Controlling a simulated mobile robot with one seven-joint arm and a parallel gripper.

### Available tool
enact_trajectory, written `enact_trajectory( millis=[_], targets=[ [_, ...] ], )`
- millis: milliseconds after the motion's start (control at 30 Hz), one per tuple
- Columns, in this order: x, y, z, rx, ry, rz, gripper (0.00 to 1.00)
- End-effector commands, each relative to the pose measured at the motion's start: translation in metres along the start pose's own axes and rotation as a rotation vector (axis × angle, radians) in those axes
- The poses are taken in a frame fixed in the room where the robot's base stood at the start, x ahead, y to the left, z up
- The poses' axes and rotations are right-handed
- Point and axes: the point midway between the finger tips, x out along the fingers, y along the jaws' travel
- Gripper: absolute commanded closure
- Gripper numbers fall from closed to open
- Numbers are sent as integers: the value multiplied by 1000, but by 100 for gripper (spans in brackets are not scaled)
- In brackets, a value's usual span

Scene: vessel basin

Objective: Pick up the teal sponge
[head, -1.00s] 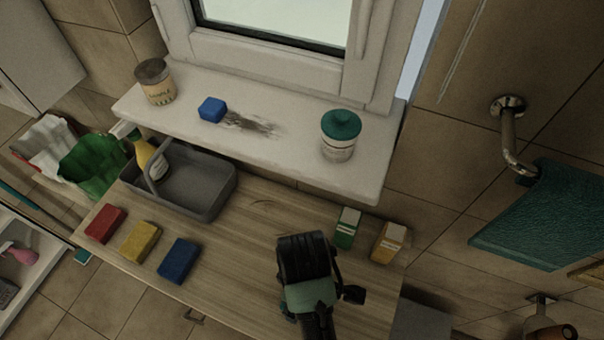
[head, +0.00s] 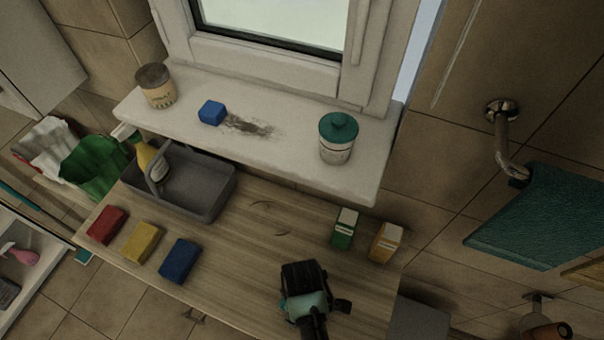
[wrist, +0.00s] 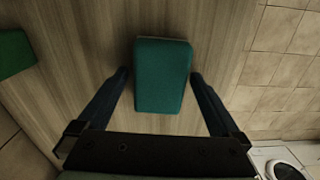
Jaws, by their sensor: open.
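The teal sponge (wrist: 162,75) lies on the wooden counter in the wrist view, with its near end between my two fingers. My gripper (wrist: 160,78) is open, one finger on each side of the sponge. A gap shows on the left, and the right finger is close to the sponge's right edge; I cannot tell whether it touches. In the head view my gripper (head: 303,276) is over the right front of the counter, and the sponge is hidden beneath it.
Green (head: 344,229) and orange (head: 386,242) boxes stand behind my gripper. Red (head: 106,225), yellow (head: 142,242) and blue (head: 180,260) sponges lie left, before a grey caddy (head: 208,205). The mid-counter is clear. The sill (head: 275,160) overhangs the back.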

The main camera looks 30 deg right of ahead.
Motion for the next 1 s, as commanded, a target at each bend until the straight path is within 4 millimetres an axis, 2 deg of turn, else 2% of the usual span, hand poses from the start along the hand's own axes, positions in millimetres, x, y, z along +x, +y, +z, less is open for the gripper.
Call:
enact_trajectory(
  millis=[200, 633, 867, 1000],
  targets=[
    [0, 0, 0, 0, 0, 0, 0],
    [0, 0, 0, 0, 0, 0, 77],
    [0, 0, 0, 0, 0, 0, 78],
    [-10, 0, 0, 0, 1, 1, 78]
  ],
)
